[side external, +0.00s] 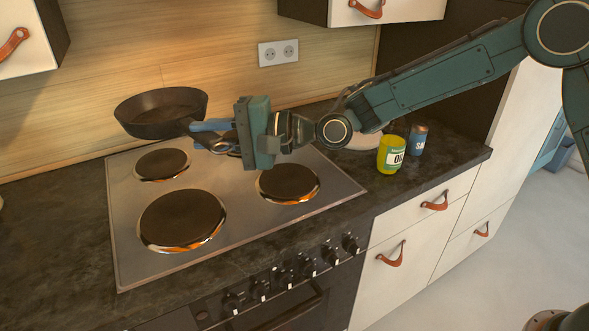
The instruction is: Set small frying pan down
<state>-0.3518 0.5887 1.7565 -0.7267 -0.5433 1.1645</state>
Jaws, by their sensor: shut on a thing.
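The small frying pan (160,115) is dark and round. It appears held up above the back left part of the stove, its handle pointing right towards my gripper (207,138). My gripper is shut on the handle, and its body hides part of the handle. The pan looks roughly level, and I see no contact with the cooktop below. The cooktop (230,222) is a metal plate with several dark round burners. The back left burner (162,164) lies just below the pan in the picture, and the back right burner is mostly hidden behind my gripper.
A yellow-green oil jar (391,155) and a blue salt can (418,140) stand on the dark counter right of the stove. A pale round thing (362,141) is partly hidden behind my arm. The front left burner (182,219) and front right burner (288,184) are bare.

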